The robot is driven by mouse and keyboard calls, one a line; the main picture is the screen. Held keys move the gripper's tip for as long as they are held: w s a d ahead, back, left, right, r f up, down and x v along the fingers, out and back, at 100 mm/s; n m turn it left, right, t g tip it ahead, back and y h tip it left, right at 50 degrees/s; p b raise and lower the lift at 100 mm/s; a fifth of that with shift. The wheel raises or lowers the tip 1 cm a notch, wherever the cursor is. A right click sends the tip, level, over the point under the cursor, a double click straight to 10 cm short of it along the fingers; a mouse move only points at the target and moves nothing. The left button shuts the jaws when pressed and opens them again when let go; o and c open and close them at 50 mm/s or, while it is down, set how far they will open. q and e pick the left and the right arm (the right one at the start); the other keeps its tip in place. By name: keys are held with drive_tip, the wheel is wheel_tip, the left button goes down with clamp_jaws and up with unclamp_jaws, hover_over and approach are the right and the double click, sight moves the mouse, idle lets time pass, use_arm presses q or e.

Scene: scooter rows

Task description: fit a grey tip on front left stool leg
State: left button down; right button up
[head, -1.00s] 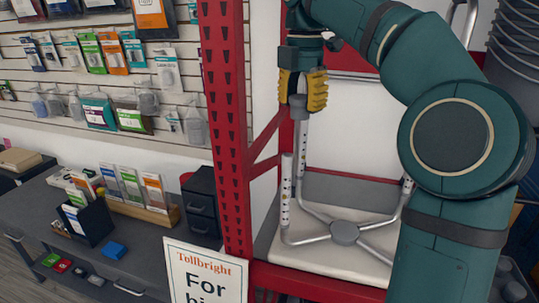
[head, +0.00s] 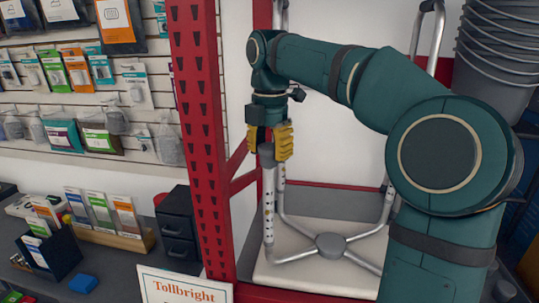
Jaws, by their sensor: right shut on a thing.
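The stool (head: 331,245) is upside down, its white seat (head: 290,277) on the red rack and its grey metal legs pointing up. Its front left leg (head: 268,215) stands upright with small dark holes. The back left leg (head: 281,185) is just behind it, its upper part hidden by my gripper. My right gripper (head: 270,143) is shut on a grey tip (head: 267,157), held vertically at the top of the front left leg. In the picture the tip meets the leg's top; I cannot tell whether it is seated on it. My left gripper is not in view.
A red perforated rack post (head: 205,150) stands just left of the stool. A sign (head: 185,287) hangs at its front. Stacked grey buckets (head: 495,65) are at the upper right. A dark counter with card holders and a drawer box (head: 178,225) lies left.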

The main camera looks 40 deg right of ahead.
drive_tip(key=shift+f, duration=0.2)
drive_tip(key=shift+f, duration=0.15)
drive_tip(key=shift+f, duration=0.35)
drive_tip(key=shift+f, duration=0.1)
drive_tip(key=o, duration=1)
